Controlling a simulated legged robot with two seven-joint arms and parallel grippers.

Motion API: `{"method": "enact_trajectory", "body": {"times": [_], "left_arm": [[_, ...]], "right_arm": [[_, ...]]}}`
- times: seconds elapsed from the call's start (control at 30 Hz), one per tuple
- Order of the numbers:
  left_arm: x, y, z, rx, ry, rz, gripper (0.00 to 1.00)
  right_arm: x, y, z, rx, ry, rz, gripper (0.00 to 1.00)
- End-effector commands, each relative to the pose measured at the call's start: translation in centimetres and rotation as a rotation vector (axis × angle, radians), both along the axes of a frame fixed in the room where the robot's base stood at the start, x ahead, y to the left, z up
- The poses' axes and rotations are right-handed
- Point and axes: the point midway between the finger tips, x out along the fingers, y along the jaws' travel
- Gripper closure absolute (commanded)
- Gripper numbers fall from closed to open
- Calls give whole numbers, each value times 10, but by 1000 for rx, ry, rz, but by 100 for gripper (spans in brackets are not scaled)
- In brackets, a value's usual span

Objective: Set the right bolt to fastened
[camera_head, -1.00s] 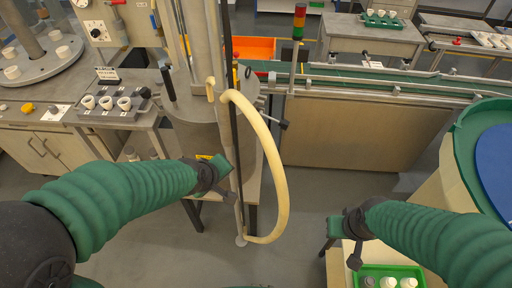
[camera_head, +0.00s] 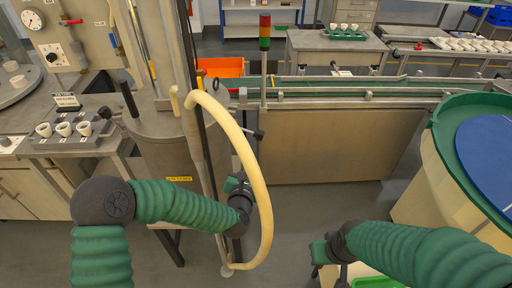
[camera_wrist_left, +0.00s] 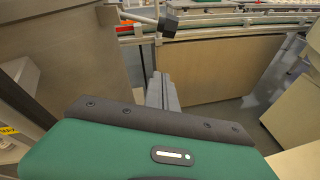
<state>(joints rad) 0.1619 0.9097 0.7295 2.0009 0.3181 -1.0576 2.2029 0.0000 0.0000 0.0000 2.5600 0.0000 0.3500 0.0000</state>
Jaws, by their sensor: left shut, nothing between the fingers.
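The right bolt (camera_head: 254,132) is a short metal rod with a dark knob. It sticks out to the right from the side of the grey metal vessel (camera_head: 175,150). It also shows at the top of the left wrist view (camera_wrist_left: 160,20), ahead of and above my fingers. My left gripper (camera_head: 236,184) is beside the cream hose, below the bolt and apart from it. In the left wrist view its fingers (camera_wrist_left: 161,90) are together and empty. My right gripper (camera_head: 318,252) is low at the right, away from the vessel; its fingers are too small to read.
A cream hose (camera_head: 262,190) loops down in front of the vessel, close to my left wrist. A conveyor (camera_head: 330,88) runs behind. A green-rimmed round table (camera_head: 445,118) stands at right. Bare floor (camera_head: 320,205) lies between.

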Motion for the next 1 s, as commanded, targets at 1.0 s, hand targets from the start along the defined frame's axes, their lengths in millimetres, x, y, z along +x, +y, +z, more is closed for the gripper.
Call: {"method": "enact_trajectory", "body": {"times": [1.0], "left_arm": [[90, -27, 11, 5, 0, -2, 100]], "right_arm": [[0, 0, 1, 0, 0, 0, 100]]}}
